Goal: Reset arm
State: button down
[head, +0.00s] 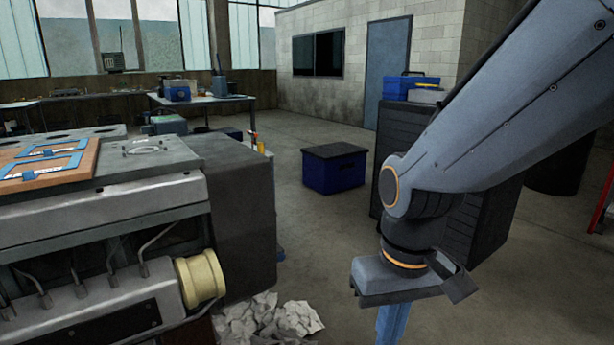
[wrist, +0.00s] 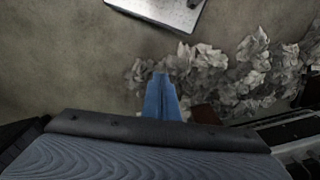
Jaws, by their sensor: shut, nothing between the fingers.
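My gripper (head: 391,325) hangs downward at the right of the head view, at the end of my blue-grey arm. Its blue fingers run off the bottom edge there. In the wrist view the fingers of my gripper (wrist: 161,97) are together, with nothing between them. They point over the concrete floor, beside a heap of crumpled paper or rags.
The engine block (head: 150,165) stands at the left, with a wooden board (head: 60,176) holding blue-framed items on top. Crumpled paper (head: 268,318) lies on the floor. A blue crate (head: 334,168) and a dark cabinet (head: 400,135) stand behind. Open floor lies between engine and cabinet.

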jog(key=d+r+m+p, duration=0.2)
jog(key=d+r+p, duration=0.5)
jog(key=p, duration=0.5)
jog(key=shift+s+r, duration=0.4)
jog(key=shift+r, duration=0.15)
